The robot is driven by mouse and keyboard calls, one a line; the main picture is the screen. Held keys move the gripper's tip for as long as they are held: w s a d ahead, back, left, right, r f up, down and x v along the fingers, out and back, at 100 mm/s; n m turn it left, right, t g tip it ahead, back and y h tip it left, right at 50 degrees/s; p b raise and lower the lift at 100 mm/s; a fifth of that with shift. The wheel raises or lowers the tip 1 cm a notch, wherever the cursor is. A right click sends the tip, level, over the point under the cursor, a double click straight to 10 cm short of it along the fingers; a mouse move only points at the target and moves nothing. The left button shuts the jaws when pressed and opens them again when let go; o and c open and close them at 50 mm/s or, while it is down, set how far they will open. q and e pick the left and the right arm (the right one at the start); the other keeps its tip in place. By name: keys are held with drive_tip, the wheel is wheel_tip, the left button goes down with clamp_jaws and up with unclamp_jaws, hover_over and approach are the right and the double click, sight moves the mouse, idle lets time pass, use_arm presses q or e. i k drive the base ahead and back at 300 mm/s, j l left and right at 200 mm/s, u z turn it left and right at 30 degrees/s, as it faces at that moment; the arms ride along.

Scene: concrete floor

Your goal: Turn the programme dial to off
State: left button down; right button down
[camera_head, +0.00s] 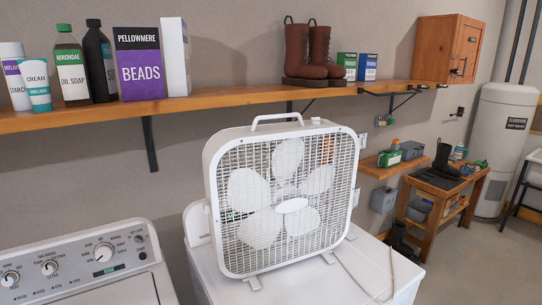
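A white washing machine's control panel (77,265) is at the lower left. It carries a large round dial (103,252) with marks around it, and two smaller dials (50,267) to its left. The large dial looks like the programme dial, but its label and setting are too small to read. A small dark knob (139,238) and a green label (109,271) are near it. Neither of my grippers is in view, and nothing touches the dials.
A white box fan (281,197) stands on a white appliance (277,287) right of the washer. A wooden shelf (215,100) with bottles, boxes and boots runs above. Open floor (480,265) shows at the right.

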sight(103, 252)
drive_tip(key=u, duration=1.3)
